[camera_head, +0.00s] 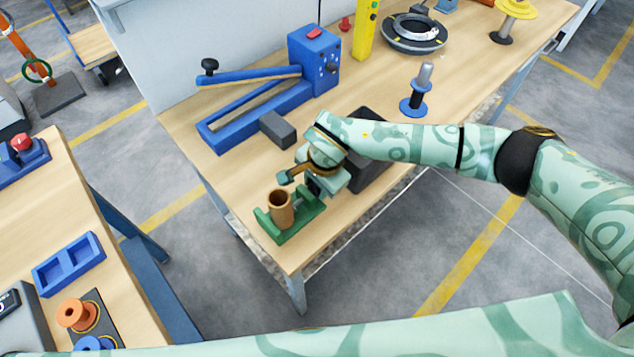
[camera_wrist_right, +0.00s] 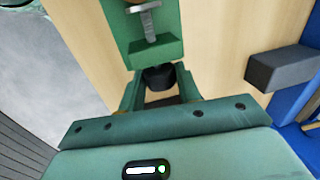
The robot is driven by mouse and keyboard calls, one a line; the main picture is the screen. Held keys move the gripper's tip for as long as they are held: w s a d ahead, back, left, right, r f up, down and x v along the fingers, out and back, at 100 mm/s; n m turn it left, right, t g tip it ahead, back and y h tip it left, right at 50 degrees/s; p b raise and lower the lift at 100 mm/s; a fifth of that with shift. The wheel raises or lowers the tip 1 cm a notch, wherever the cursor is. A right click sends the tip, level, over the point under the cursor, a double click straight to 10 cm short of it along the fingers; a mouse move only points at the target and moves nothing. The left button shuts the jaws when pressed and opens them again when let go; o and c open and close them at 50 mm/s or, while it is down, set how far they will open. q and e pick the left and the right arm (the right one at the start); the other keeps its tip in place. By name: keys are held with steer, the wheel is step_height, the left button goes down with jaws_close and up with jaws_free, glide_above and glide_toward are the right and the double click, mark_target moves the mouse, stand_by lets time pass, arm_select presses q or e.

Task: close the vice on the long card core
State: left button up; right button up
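The green vice (camera_head: 299,222) stands near the front corner of the wooden bench. The brown card core (camera_head: 281,209) stands upright between its jaws; whether both jaws touch it is hidden. In the right wrist view the vice (camera_wrist_right: 152,52) shows a grey screw (camera_wrist_right: 145,20) and a black knob (camera_wrist_right: 160,78) at its near end. My right gripper (camera_head: 312,184) is at this end, its fingers (camera_wrist_right: 160,96) on either side of the knob. I cannot tell whether they touch it. My left gripper is out of view.
A blue lever tool (camera_head: 250,118) and a grey block (camera_head: 278,130) lie behind the vice. A dark block (camera_head: 372,172) is beside my right forearm. A blue spool holder (camera_head: 414,104) stands farther right. A second bench (camera_head: 62,210) is at left, across a gap.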

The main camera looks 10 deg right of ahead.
steer(key=shift+w, duration=0.1)
steer(key=g+h+b, duration=0.1)
steer(key=b, duration=0.1)
steer(key=g+h+b, duration=0.1)
steer(key=b, duration=0.1)
steer(key=f+g+h+b, duration=0.1)
steer(key=g+b, duration=0.1)
steer(key=shift+w+a, duration=0.25)
steer(key=shift+w, duration=0.05)
steer(key=shift+r+g+b, duration=0.3)
steer(key=shift+b, duration=0.1)
steer(key=shift+r, duration=0.15)
steer(key=o, duration=1)
steer(key=shift+c, duration=0.2)
steer(key=v, duration=1.6)
steer(key=shift+a, duration=0.2)
steer(key=shift+r, duration=0.1)
